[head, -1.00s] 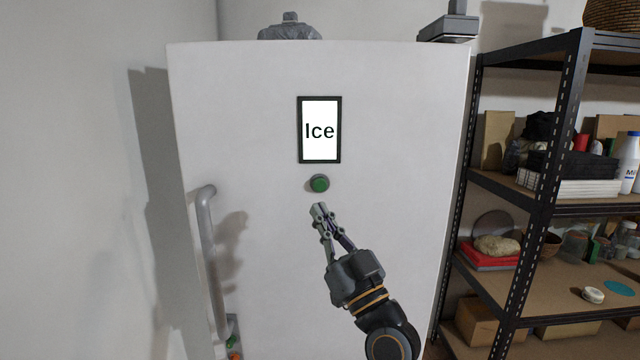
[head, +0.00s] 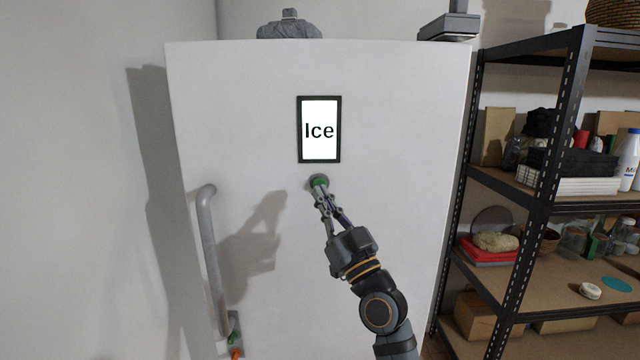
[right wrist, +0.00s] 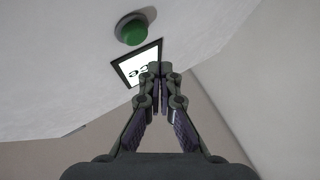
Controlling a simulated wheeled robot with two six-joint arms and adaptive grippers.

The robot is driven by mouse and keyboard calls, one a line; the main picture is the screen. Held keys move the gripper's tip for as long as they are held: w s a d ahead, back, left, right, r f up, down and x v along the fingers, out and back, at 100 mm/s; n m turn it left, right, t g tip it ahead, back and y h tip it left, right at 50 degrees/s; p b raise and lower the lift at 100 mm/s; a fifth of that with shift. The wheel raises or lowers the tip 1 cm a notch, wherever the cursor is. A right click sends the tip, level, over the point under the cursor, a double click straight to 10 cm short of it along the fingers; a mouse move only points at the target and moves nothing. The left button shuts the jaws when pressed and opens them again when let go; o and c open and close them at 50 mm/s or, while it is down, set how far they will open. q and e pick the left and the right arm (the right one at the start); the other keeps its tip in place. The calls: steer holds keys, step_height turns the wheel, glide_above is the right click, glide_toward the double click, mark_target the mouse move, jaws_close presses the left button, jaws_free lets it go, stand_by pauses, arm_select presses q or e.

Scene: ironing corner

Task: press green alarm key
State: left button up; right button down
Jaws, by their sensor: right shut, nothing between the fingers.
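The green alarm key (head: 318,180) is a round button on a dark ring, set on the white door below the "Ice" sign. My right gripper (head: 320,187) is shut and empty, and its tips overlap the key's lower part in the head view. In the right wrist view the key (right wrist: 133,31) shows in full, up and to the left of the shut fingertips (right wrist: 155,72). Whether the tips touch the key, I cannot tell; the wrist view shows them apart in the picture. My left gripper is not in view.
The white door (head: 400,130) carries the framed "Ice" sign (head: 320,145) and a grey bar handle (head: 207,250) at left. A dark metal shelf (head: 525,200) with boxes and jars stands close on the right. Small green and orange items (head: 235,352) sit at the lower left.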

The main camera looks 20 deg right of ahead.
mark_target(316, 179)
steer(key=shift+w+d+b, duration=0.15)
steer(key=shift+w+b, duration=0.05)
steer(key=shift+w, duration=0.4)
steer(key=shift+w+d+b, duration=0.15)
steer(key=shift+w, duration=0.4)
stand_by(0.6)
steer(key=shift+w+d+b, duration=0.1)
steer(key=shift+w+b, duration=0.2)
steer(key=shift+w, duration=0.1)
steer(key=shift+w+d+b, duration=0.15)
steer(key=shift+w+b, duration=0.25)
steer(key=shift+b, duration=0.05)
stand_by(0.6)
steer(key=shift+s+a, duration=0.3)
steer(key=shift+s, duration=0.55)
steer(key=shift+p, duration=0.3)
